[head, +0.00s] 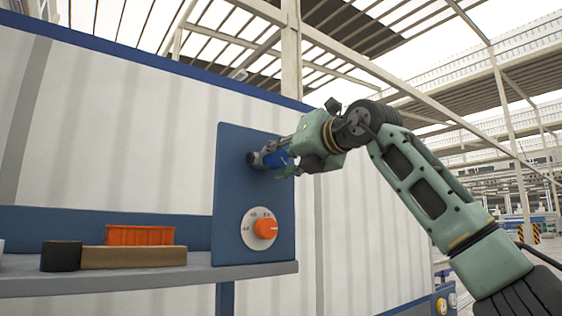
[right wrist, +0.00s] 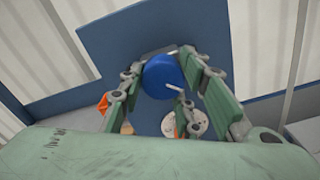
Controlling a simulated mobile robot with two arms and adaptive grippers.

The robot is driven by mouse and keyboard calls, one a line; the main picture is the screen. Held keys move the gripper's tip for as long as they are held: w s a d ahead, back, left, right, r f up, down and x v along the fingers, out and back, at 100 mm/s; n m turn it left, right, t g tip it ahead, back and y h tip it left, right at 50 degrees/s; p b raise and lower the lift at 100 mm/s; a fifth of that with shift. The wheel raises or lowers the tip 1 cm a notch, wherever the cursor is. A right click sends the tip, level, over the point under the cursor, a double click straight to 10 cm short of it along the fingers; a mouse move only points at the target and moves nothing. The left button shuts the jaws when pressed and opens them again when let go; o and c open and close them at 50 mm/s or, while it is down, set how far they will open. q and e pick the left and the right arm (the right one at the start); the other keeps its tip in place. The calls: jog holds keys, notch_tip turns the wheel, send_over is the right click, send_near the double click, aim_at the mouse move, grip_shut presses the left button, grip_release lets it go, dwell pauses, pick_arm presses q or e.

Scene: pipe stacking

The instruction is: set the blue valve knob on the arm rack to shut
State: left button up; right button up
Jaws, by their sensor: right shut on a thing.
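The fingers hide part of the knob in the head view. My left gripper is not in view.
Below the knob is an orange dial (head: 265,229) on a white plate. On the grey shelf (head: 150,276) are an orange crate (head: 140,235), a tan block (head: 133,257) and a black cylinder (head: 61,256).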

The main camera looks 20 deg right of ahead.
jog(key=m, duration=0.3)
jog(key=m+b, duration=0.1)
jog(key=shift+s+r+m, duration=0.1)
jog(key=shift+r+m, duration=0.15)
jog(key=shift+m, duration=0.05)
jog(key=m, duration=0.2)
jog(key=m+b, duration=0.1)
jog(key=m, duration=0.2)
jog(key=shift+d+r, duration=0.2)
jog(key=shift+m, duration=0.3)
jog(key=o, duration=0.8)
jog(key=shift+o, duration=1.4)
jog(key=shift+a, duration=0.1)
jog(key=shift+f, duration=0.1)
jog(key=shift+d+f, duration=0.1)
jog(key=shift+d, duration=0.1)
jog(key=v, duration=1.2)
